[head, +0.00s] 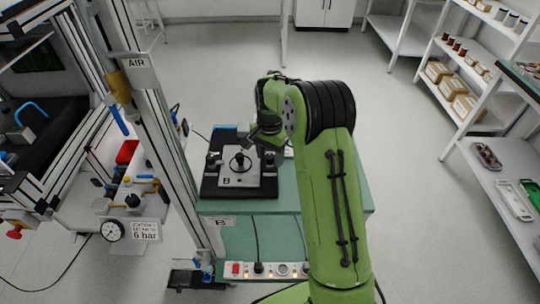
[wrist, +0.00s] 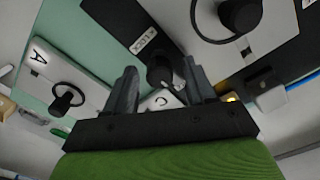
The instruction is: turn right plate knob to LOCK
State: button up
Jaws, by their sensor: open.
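The plate marked B (head: 240,178) is light grey with a black ring in its middle and lies on a black base (head: 208,188). Its edge and ring also show at the top right of the wrist view (wrist: 268,28). A dark right knob (wrist: 160,70) shows between my fingertips in the wrist view, near a white LOCK label (wrist: 144,40). My gripper (wrist: 160,76) is open, with one finger on each side of the knob in the picture. I cannot tell whether the fingers reach down around it or touch it. In the head view my arm partly hides this side.
The base stands on a green table (head: 260,206). A plate marked A (wrist: 65,85) with a black ring and a piece marked C (wrist: 162,101) lie nearby. An aluminium post (head: 160,130) with an AIR sign rises left of the table. A power strip (head: 270,269) sits below.

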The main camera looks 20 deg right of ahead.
grip_shut()
jog(key=shift+r, duration=0.1)
jog(key=n+p, duration=0.2)
jog(key=n, duration=0.1)
jog(key=shift+n, duration=0.4)
jog(key=n+p, duration=0.1)
jog(key=n, duration=0.3)
jog(key=shift+n, duration=0.3)
jog(key=n+p, duration=0.1)
jog(key=n, duration=0.3)
jog(key=shift+a, duration=0.1)
jog(key=shift+n+p, duration=0.4)
jog(key=shift+n, duration=2)
